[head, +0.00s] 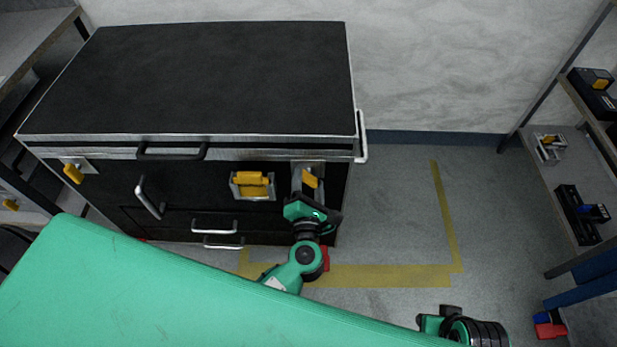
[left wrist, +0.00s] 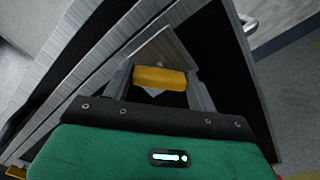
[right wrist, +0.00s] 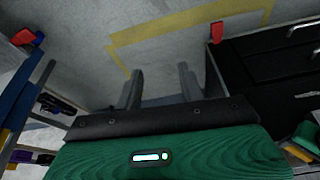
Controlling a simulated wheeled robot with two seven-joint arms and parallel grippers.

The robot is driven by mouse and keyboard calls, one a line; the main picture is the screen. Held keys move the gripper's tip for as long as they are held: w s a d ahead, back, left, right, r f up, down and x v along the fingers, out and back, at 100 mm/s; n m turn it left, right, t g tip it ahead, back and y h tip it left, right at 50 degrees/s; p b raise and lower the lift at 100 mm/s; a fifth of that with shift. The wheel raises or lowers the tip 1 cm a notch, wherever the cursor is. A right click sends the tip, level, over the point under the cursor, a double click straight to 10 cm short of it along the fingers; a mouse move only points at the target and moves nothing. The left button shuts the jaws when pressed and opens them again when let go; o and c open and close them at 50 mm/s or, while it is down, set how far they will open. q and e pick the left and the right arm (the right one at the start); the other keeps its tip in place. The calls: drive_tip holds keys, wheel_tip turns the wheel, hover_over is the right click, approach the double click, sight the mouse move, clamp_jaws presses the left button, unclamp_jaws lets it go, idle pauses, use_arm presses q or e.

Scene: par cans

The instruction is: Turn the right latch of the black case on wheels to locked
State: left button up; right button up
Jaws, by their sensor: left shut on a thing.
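The black case (head: 215,80) stands against the wall, its lid closed flat on top. Its right latch (head: 310,179) is a yellow handle on a metal plate at the right of the front, and it tilts in the head view. My left gripper (head: 309,194) is at this latch. In the left wrist view the yellow handle (left wrist: 160,78) lies between the two fingers of the left gripper (left wrist: 159,88), which is shut on it. My right gripper (right wrist: 158,88) is open and empty over the floor, away from the case; its fingertips are hidden in the head view.
A yellow left latch (head: 73,173) and a yellow middle latch (head: 252,185) are on the case front, with several handles. My green body part covers the lower left. Shelves stand at the left and right (head: 575,170). The taped floor (head: 395,200) right of the case is clear.

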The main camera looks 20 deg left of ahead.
use_arm(q)
drive_tip(key=m+p, duration=0.4)
drive_tip(key=p, duration=0.1)
drive_tip(key=shift+r, duration=0.1)
drive_tip(key=m+p, duration=0.4)
drive_tip(key=shift+d+f, duration=0.1)
drive_tip(key=shift+f, duration=0.15)
drive_tip(key=shift+m, duration=0.3)
use_arm(e)
drive_tip(key=s+d+f+g, duration=0.1)
drive_tip(key=s+f, duration=0.2)
drive_tip(key=f, duration=0.9)
drive_tip(key=s+d+f, duration=0.1)
drive_tip(key=s+f, duration=0.2)
drive_tip(key=f, duration=0.9)
drive_tip(key=shift+f+g+h, duration=0.3)
drive_tip(key=shift+g, duration=0.1)
use_arm(q)
drive_tip(key=shift+f, duration=0.1)
use_arm(e)
drive_tip(key=shift+w+d, duration=0.1)
use_arm(q)
drive_tip(key=o, duration=1)
